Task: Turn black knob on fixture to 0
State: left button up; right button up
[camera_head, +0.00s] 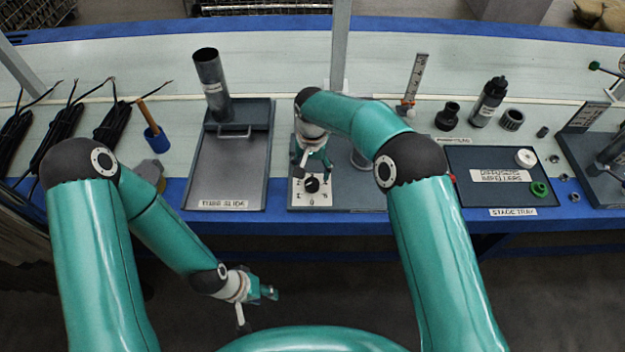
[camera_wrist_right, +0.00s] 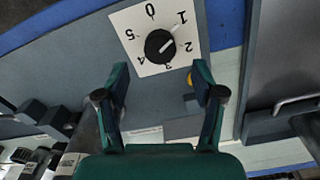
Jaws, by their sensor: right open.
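The black knob (camera_head: 312,184) sits on a white numbered dial plate (camera_head: 300,199) at the front left of the grey fixture (camera_head: 352,198). The 0 is at the top of the plate (camera_wrist_right: 128,22) there. My right gripper (camera_head: 314,166) is above and just behind the knob. In its wrist view the fingers (camera_wrist_right: 160,82) are spread and empty, apart from the knob. My left gripper (camera_head: 268,293) hangs in front of the bench, away from the fixture; its jaw opening is unclear.
A metal tray (camera_head: 225,180) labelled as a slide, with a dark tube (camera_head: 211,85) behind, lies left of the fixture. Cables (camera_head: 60,135) lie far left.

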aim_at(312, 182)
notch_tip(312, 182, down, 6)
jog(key=shift+r, duration=0.15)
jog(key=c, duration=1.1)
